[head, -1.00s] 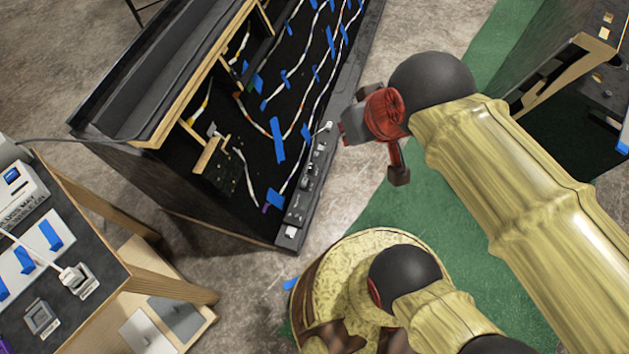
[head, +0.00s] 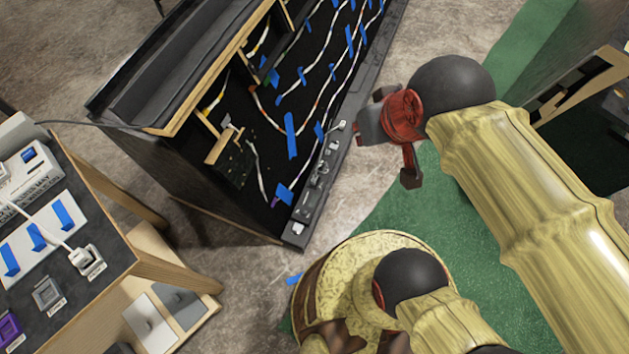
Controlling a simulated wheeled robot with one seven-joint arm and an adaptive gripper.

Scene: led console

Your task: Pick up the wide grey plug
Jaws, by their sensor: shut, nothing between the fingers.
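On the table at the left, a pale plug (head: 84,258) on a white cable sits in a holder. A grey square piece (head: 47,292) lies in front of it, with a small label beside it. I cannot tell for sure which of these is the wide grey plug. My gripper (head: 366,124), red with dark grey parts, is in the air right of the console, far from both. It is shut and holds nothing.
A dark console (head: 215,212) with taped cables and a power strip (head: 318,175) stands between my gripper and the left table (head: 118,262). A purple piece (head: 9,330) is at the table's lower left. Concrete floor is clear between console and table legs.

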